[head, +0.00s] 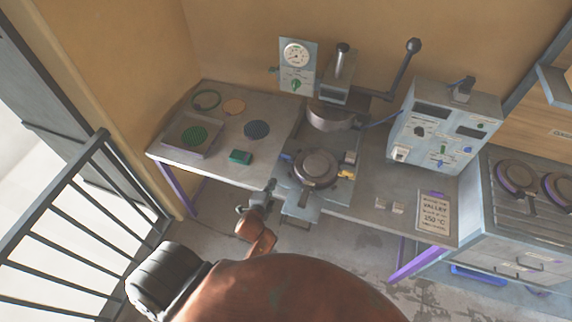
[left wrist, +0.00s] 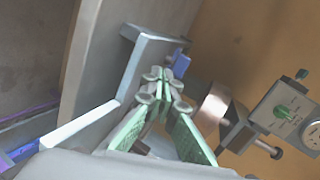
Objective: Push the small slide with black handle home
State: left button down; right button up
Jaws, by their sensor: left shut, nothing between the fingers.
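The press (head: 335,112) stands at the back of the bench, with a round dark plate (head: 316,168) on its base. A short dark handle-like piece (head: 304,197) shows at the front of the base. I cannot tell for sure whether it belongs to the small slide. My left gripper (head: 271,185) is shut and empty, just left of the press base's front. In the left wrist view, the gripper's fingertips (left wrist: 165,78) are together, close to a blue piece (left wrist: 180,64) and a pale grey bracket-like part (left wrist: 145,55). Contact cannot be told. My right gripper is not in view.
Small blocks and a sign (head: 433,212) lie at right. A railing (head: 85,215) stands at far left.

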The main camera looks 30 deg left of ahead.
aim_at(286, 169)
pick_arm(q)
jog(key=w, duration=0.3)
jog(key=w+f+m+t, duration=0.1)
jog(key=w, duration=0.3)
jog(key=w+f+m, duration=0.1)
jog(key=w, duration=0.2)
jog(key=shift+w+a, duration=0.15)
jog(key=shift+w, duration=0.1)
jog(key=shift+w+a+f, duration=0.15)
jog(key=shift+w+f, duration=0.05)
jog(key=shift+w, duration=0.35)
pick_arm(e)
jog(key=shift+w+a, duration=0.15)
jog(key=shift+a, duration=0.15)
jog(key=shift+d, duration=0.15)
